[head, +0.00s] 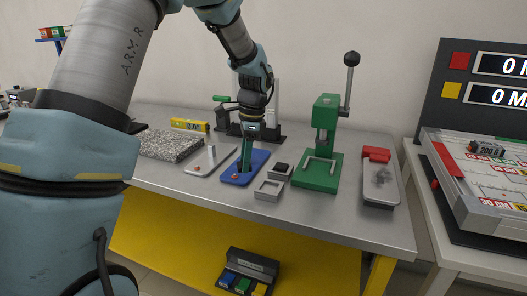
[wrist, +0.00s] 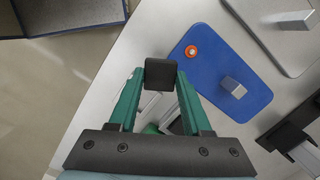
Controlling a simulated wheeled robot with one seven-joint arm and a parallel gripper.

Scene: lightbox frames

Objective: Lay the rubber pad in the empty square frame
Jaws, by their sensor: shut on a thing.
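My gripper (wrist: 160,74) is shut on a dark, square rubber pad (wrist: 161,73), held between the tips of its green fingers. In the head view my gripper (head: 244,176) points down over the blue plate, and the pad cannot be made out there. The empty square frame (head: 269,196), light grey, lies on the bench to the right of my gripper. Just behind it is a second square frame (head: 277,177) with a black piece (head: 281,167) in or on it. In the wrist view, pale frame parts show between the fingers, partly hidden.
The blue plate (head: 257,161) has a red-orange ring (wrist: 191,51) and a metal block (wrist: 233,87). A grey plate (head: 200,170) lies left of it. A green lever press (head: 317,178) stands right of the frames, then a red-ended tray (head: 379,190). The front bench edge is clear.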

